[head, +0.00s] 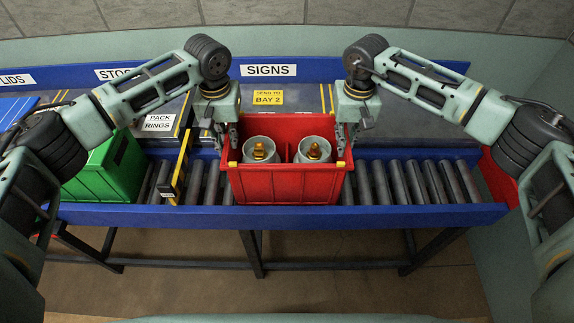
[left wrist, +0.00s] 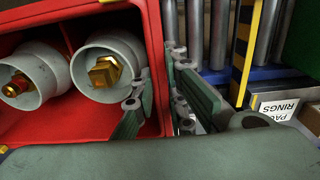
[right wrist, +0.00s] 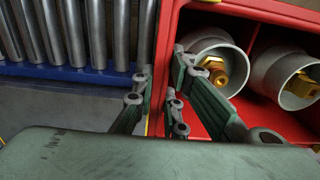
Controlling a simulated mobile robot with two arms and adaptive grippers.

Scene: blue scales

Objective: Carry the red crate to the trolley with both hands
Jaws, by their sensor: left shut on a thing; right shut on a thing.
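The red crate (head: 288,187) sits on the roller conveyor in the middle of the head view. It holds two grey cylinders with brass valves, the left one (head: 260,150) and the right one (head: 312,150). My left gripper (head: 228,140) is shut on the crate's left wall, one finger inside and one outside; the left wrist view shows this wall (left wrist: 155,60) between the fingers. My right gripper (head: 347,140) is shut on the crate's right wall, which also shows in the right wrist view (right wrist: 166,50). No trolley can be made out.
A green crate (head: 108,168) stands on the conveyor (head: 400,183) to the left, behind a yellow-black bar (head: 178,172). A blue rail (head: 150,216) runs along the front edge. Part of another red object (head: 498,178) shows at the right end. Rollers right of the crate are clear.

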